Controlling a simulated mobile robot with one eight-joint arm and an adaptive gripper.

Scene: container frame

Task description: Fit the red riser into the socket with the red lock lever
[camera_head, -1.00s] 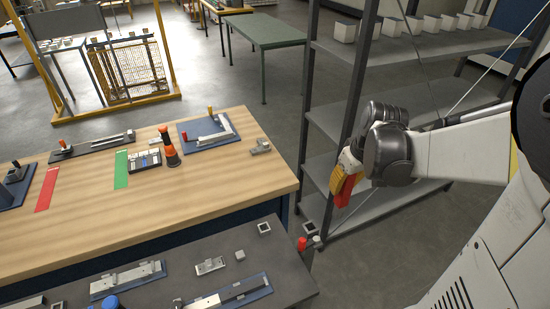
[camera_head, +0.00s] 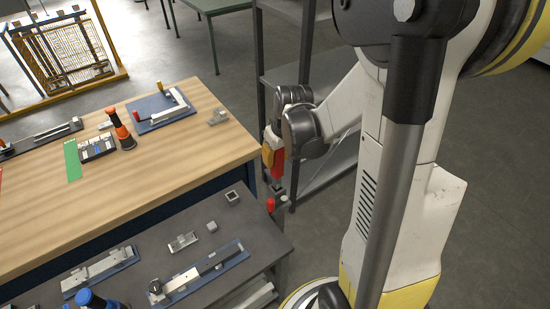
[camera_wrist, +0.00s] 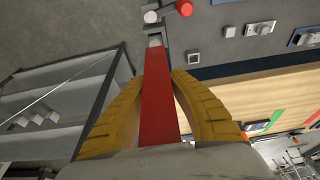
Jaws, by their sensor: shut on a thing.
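My gripper (camera_head: 270,155) has yellow fingers and is shut on the red riser (camera_head: 278,163), clear of the dark bench's right edge. In the wrist view the riser (camera_wrist: 158,110) runs lengthwise between the fingers (camera_wrist: 157,77), with a grey piece at its far end. A red knob (camera_head: 270,204) and a pale knob (camera_head: 284,199) stand at the dark bench's right edge, below the gripper in the head view. The red knob (camera_wrist: 184,8) also shows beyond the riser in the wrist view. I cannot tell whether it is the lock lever; its socket is not clear.
The dark bench (camera_head: 222,228) carries a small square socket-like block (camera_head: 232,197), blue-based fixtures and a blue knob (camera_head: 88,298). A wooden bench (camera_head: 170,165) with a black-and-orange tool (camera_head: 123,132) stands behind. Grey shelving (camera_head: 325,165) stands behind my arm.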

